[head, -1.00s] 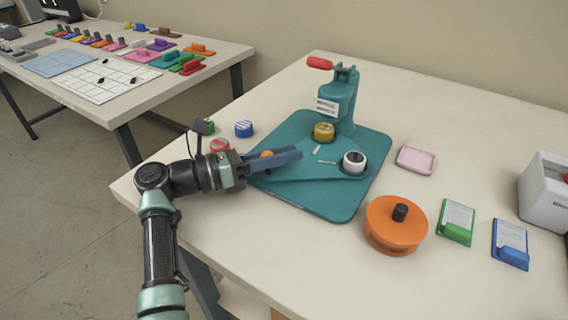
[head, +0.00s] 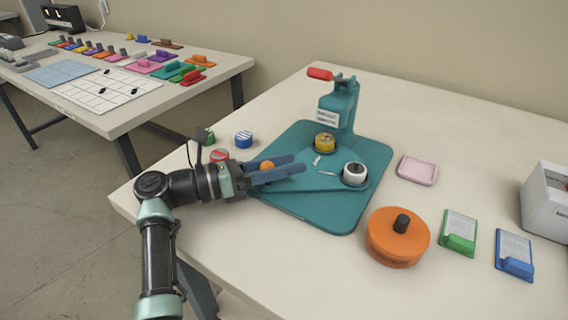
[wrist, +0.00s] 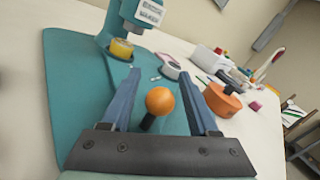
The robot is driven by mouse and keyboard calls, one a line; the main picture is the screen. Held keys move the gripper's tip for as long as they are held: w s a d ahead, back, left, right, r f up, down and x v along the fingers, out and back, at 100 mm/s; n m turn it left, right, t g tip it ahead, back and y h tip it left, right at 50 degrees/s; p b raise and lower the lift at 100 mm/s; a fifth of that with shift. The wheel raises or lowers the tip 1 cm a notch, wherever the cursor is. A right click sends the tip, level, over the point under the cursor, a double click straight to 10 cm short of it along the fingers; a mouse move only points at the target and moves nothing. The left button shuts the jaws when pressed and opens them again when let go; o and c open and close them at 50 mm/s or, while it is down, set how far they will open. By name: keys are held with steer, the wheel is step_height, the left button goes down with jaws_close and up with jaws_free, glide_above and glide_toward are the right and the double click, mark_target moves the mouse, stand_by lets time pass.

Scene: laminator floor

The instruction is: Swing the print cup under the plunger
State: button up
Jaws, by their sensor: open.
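The teal press (head: 340,110) stands on a teal base plate (head: 345,212), its red-ended lever (head: 319,73) at the top. A white cup with a dark top (head: 355,173) sits on the right end of a flat teal swing arm (head: 310,187). An orange ball knob (head: 267,166) is at the arm's left end. My gripper (head: 300,164) is open, its blue fingers on either side of the knob. In the wrist view the knob (wrist: 160,101) stands between the fingers with gaps both sides.
A blue-and-white cup (head: 243,139), a red one (head: 219,155) and a green piece (head: 206,136) stand left of the plate. A pink tray (head: 417,169), an orange round tin (head: 398,238), and green (head: 459,232) and blue (head: 514,254) holders lie to the right.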

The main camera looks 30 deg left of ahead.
steer(key=v, duration=1.3)
steer(key=shift+w, duration=0.1)
steer(key=shift+c, duration=0.3)
